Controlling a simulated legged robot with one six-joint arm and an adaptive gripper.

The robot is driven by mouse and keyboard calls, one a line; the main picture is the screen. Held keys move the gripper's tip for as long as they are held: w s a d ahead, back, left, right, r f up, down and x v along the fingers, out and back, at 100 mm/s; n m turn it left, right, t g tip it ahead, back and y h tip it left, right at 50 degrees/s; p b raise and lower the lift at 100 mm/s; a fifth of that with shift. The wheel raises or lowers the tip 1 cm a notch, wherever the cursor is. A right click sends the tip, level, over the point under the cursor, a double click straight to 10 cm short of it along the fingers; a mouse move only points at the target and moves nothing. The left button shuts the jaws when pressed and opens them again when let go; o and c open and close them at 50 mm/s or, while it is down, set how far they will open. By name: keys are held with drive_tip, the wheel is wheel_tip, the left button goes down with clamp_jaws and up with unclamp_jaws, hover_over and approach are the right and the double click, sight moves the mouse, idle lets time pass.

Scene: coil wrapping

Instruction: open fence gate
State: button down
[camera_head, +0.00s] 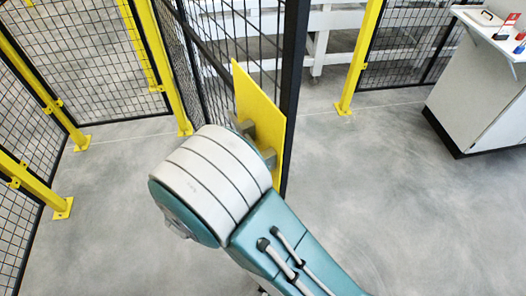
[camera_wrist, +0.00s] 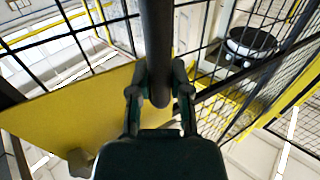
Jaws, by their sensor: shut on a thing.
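The fence gate (camera_head: 223,42) is a black mesh panel with a thick dark edge bar and a yellow plate (camera_head: 259,95). It stands at an angle to the fence, with a gap between its edge bar and the yellow post at right. In the wrist view, a dark round handle bar (camera_wrist: 157,40) runs between the two fingers of my gripper (camera_wrist: 160,78), which is shut on it. The yellow plate (camera_wrist: 70,115) lies left of the fingers there. In the head view my arm hides my gripper and the handle.
A yellow fence post (camera_head: 360,55) stands right of the gate, with white railings (camera_head: 335,22) behind. A white cabinet (camera_head: 475,95) with small items stands at far right. Mesh fence panels (camera_head: 85,50) close the left side. The grey floor between gate and cabinet is clear.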

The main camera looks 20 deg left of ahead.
drive_tip(key=s+a, duration=0.6)
drive_tip(key=a, duration=0.1)
drive_tip(key=shift+a+f, duration=0.15)
drive_tip(key=shift+a, duration=0.25)
drive_tip(key=shift+s+d, duration=0.15)
drive_tip(key=shift+d, duration=0.05)
drive_tip(key=c, duration=0.8)
unclamp_jaws()
drive_tip(key=shift+o, duration=1.2)
drive_tip(key=shift+s+d, duration=0.1)
drive_tip(key=shift+d, duration=0.1)
drive_tip(key=v, duration=1.2)
